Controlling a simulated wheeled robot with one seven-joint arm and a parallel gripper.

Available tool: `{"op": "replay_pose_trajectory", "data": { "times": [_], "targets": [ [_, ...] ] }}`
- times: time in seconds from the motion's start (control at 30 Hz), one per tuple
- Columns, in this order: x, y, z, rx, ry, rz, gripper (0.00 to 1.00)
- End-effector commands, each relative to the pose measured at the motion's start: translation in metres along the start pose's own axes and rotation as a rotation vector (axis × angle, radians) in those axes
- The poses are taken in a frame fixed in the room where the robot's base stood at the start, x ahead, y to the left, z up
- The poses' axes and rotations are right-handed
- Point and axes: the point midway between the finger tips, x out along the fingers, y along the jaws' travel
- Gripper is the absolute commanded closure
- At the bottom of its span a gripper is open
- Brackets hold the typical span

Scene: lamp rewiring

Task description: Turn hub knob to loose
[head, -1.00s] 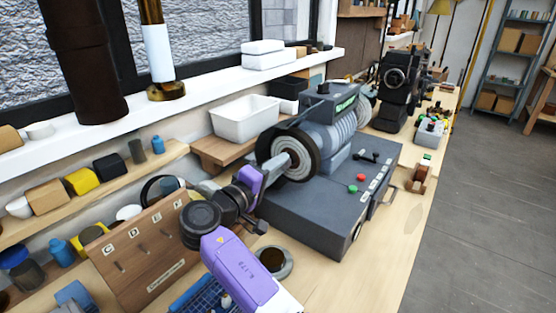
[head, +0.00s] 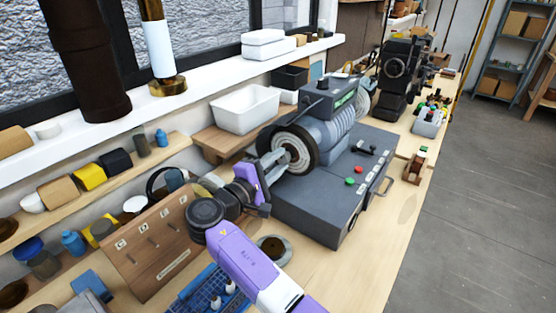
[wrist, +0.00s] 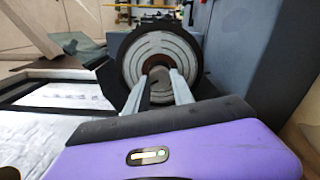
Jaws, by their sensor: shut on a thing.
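The hub knob sits at the centre of the round, ringed hub disc (head: 297,148) on the left end of the grey machine (head: 325,190). In the wrist view the hub disc (wrist: 162,62) faces me, and the grey knob (wrist: 160,84) shows between my fingers. My gripper (head: 275,163) reaches the disc from the left, and its fingers (wrist: 159,82) are shut on the knob. The fingers hide part of the knob. I cannot make out a mark for its loose position.
A wooden board with lettered slots (head: 155,245) stands left of my arm. A white bin (head: 245,110) is on a wooden shelf behind the machine. A small round dish (head: 274,248) lies in front of it.

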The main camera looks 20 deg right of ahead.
Motion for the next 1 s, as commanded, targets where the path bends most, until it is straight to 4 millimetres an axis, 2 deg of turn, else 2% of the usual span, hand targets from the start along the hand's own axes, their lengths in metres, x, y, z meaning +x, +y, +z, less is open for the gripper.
{"op": "replay_pose_trajectory", "data": {
  "times": [0.37,0.4,0.5,0.83,1.0],
  "targets": [
    [-0.002,0.0,-0.002,-0.006,0.005,0.001,1.0],
    [-0.002,0.0,-0.002,-0.006,0.005,0.001,0.65],
    [-0.001,0.0,-0.001,-0.005,0.004,0.001,0.49],
    [-0.002,-0.001,-0.001,-0.003,0.002,0.001,0.49],
    [-0.022,-0.002,-0.002,-0.002,0.005,0.001,0.49]
  ]
}}
